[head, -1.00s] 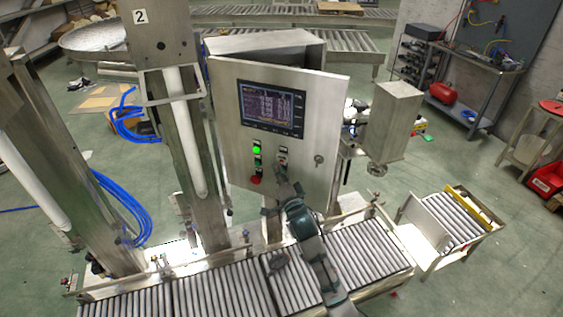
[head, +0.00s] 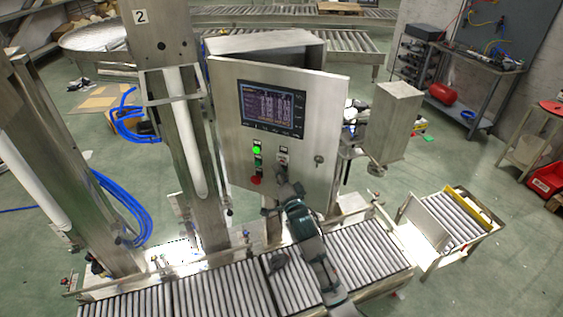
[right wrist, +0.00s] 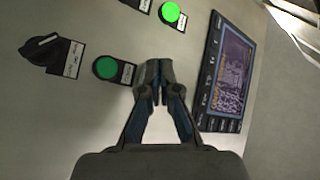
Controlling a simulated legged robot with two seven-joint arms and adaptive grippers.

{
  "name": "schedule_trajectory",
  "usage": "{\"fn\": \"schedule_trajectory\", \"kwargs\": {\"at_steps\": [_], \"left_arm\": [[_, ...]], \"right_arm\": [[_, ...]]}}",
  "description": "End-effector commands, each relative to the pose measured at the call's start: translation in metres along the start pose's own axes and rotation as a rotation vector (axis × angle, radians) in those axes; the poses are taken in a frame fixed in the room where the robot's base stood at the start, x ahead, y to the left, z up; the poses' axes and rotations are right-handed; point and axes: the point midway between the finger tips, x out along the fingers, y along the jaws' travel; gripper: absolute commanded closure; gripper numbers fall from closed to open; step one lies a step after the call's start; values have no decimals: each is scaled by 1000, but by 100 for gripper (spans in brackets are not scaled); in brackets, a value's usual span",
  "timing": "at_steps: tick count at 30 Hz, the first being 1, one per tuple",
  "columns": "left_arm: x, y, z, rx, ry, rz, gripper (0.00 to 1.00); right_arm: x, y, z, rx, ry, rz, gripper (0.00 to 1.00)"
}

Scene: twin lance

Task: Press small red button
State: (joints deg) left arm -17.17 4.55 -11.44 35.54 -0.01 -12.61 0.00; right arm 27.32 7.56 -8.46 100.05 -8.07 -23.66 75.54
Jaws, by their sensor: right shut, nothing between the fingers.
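A red button (head: 255,180) sits low on the left column of controls on the steel cabinet door (head: 325,110), below a lit green light (head: 257,150). My right gripper (head: 281,172) is shut and empty, in front of the door, to the right of the red button and apart from it. In the right wrist view the shut fingertips (right wrist: 152,70) are near a green button (right wrist: 106,68); whether they touch the panel I cannot tell. The red button does not show there. My left gripper is not in view.
A screen (head: 271,108) is above the controls. The right wrist view also shows a black selector knob (right wrist: 45,52) and a lit green light (right wrist: 170,12). A roller conveyor (head: 225,290) runs below the cabinet. A steel post (head: 180,130) stands to its left.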

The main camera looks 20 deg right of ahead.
Motion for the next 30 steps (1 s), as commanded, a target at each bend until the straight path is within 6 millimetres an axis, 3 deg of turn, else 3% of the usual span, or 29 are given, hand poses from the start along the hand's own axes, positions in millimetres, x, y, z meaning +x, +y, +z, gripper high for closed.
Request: {"fn": "schedule_trajectory", "kwargs": {"at_steps": [30], "left_arm": [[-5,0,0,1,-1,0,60]], "right_arm": [[6,3,-6,0,0,0,100]]}}
